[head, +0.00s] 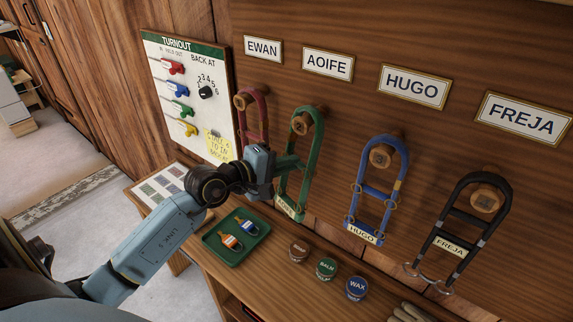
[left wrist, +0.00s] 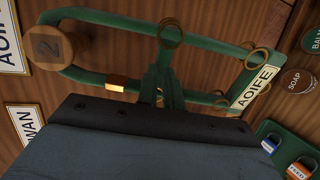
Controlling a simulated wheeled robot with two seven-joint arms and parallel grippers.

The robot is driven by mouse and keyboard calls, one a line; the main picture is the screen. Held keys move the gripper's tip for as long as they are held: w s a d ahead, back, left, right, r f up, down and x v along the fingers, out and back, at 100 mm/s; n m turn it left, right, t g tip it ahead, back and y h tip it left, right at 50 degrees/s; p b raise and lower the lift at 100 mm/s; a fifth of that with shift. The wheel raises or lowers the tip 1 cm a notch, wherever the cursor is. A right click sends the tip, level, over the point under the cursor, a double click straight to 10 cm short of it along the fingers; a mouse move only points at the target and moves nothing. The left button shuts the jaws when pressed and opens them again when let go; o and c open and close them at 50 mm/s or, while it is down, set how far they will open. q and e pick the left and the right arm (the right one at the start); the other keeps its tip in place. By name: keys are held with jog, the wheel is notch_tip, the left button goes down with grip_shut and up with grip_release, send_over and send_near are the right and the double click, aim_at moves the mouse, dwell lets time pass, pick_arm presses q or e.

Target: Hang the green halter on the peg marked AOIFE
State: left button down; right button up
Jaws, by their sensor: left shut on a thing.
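The green halter (head: 281,190), with an AOIFE tag, is against the wooden board below the AOIFE sign (head: 328,63). Its top loop lies around the wooden peg (head: 302,122) under that sign. My right gripper is not in view.
A red halter (head: 262,118) hangs at the left, a blue halter (head: 377,195) and a black halter (head: 455,235) at the right. Below, the bench (head: 270,285) holds a green tray (head: 236,262) with two padlocks, and several round tins. A turnout board (head: 190,110) stands at the left.

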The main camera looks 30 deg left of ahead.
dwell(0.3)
pick_arm(q)
jog(key=c, duration=1.5)
grip_release()
jog(key=shift+s, duration=0.15)
jog(key=shift+b+v, duration=1.7)
jog(key=shift+v, duration=4.85)
jog(key=shift+r, duration=0.1)
